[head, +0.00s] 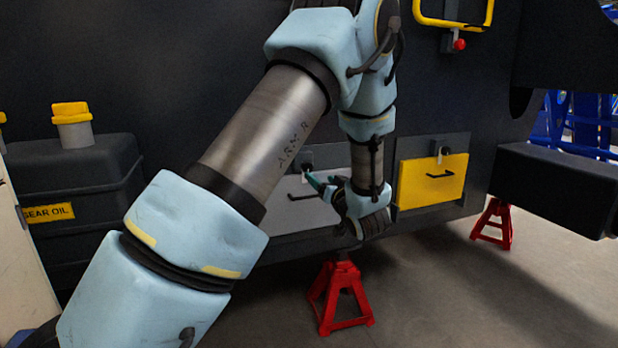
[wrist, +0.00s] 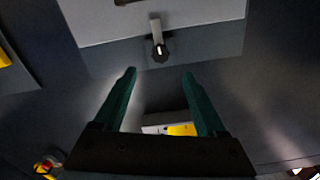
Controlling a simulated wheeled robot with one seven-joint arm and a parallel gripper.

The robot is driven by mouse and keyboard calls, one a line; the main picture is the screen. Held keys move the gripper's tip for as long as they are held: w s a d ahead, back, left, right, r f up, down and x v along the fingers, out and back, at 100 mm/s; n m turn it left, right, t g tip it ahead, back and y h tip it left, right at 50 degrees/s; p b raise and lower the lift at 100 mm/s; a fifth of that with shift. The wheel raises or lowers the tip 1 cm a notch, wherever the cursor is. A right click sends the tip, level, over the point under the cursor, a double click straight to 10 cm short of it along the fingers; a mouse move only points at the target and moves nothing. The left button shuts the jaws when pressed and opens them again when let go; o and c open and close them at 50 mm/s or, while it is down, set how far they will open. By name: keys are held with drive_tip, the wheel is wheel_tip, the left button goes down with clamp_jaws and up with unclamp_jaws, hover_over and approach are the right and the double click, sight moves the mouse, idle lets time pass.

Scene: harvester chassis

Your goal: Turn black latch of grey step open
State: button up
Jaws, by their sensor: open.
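The grey step (head: 277,210) is a panel on the dark chassis wall, partly hidden behind my arm in the head view. It also fills the top of the wrist view (wrist: 200,22), which looks upside down. Its black latch (head: 306,160) is a small knob with a light tab, just above the panel in the head view. In the wrist view the latch (wrist: 159,50) lies just beyond and between the fingertips. My gripper (wrist: 160,74) has two green fingers, spread and empty, apparently not touching the latch. In the head view my gripper (head: 312,179) is close to the panel, partly hidden by its wrist.
A yellow step (head: 415,182) with its own latch (head: 440,154) is to the right. A black handle (head: 302,197) is on the grey step. A red jack stand (head: 341,295) stands below. A gear oil tank (head: 80,170) is at left. Open floor lies at lower right.

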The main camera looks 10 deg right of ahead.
drive_tip(key=w+a, duration=0.1)
drive_tip(key=w, duration=0.8)
drive_tip(key=shift+w+a, duration=0.15)
drive_tip(key=shift+w, duration=0.2)
drive_tip(key=shift+c, duration=0.3)
clamp_jaws()
